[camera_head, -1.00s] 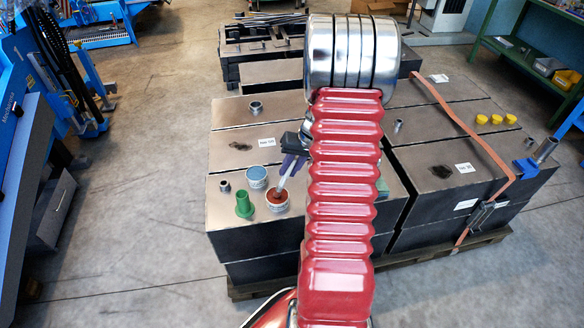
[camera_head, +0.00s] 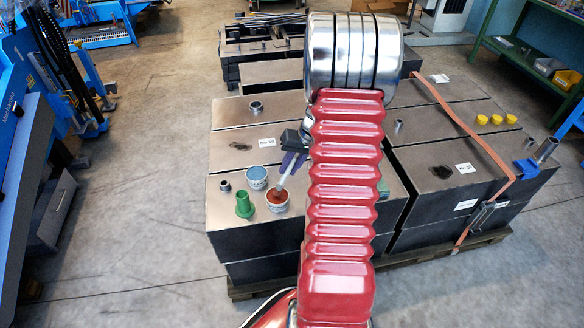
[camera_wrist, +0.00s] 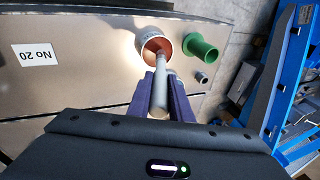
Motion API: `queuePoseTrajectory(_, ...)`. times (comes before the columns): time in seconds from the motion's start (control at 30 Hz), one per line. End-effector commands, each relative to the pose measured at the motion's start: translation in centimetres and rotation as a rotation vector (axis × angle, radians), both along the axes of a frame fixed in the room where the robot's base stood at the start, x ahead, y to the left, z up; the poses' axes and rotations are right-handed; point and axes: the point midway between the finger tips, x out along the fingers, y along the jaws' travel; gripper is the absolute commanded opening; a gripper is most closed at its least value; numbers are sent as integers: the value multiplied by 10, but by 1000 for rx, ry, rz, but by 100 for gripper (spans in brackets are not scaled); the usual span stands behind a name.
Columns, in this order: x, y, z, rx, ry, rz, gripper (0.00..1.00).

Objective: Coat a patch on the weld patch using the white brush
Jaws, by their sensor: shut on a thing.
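My gripper (camera_wrist: 161,97) is shut on the white brush (camera_wrist: 158,92). In the head view, my gripper (camera_head: 291,164) is partly hidden by my arm, and the brush (camera_head: 285,182) slants down left to the can of red-brown paint (camera_head: 277,206). The brush's tip is at the mouth of this can, which also shows in the wrist view (camera_wrist: 146,37); I cannot tell how deep it reaches. A dark weld patch (camera_head: 241,146) lies on the metal block beside a white label (camera_head: 266,142). Another dark patch (camera_head: 441,172) lies on the right block.
A can of blue paint (camera_head: 257,178) stands behind the red-brown one. A green flanged tube (camera_head: 244,204) and a small metal ring (camera_head: 225,186) stand to the left. An orange strap (camera_head: 455,118) crosses the right blocks. Yellow caps (camera_head: 482,120) sit at the far right.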

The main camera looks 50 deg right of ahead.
Motion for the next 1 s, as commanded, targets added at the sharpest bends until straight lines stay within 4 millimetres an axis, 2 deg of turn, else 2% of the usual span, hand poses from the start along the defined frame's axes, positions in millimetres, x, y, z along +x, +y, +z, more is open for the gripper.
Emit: queuePoseTrajectory(1.0,0,-1,58,-1,-2,0,0)
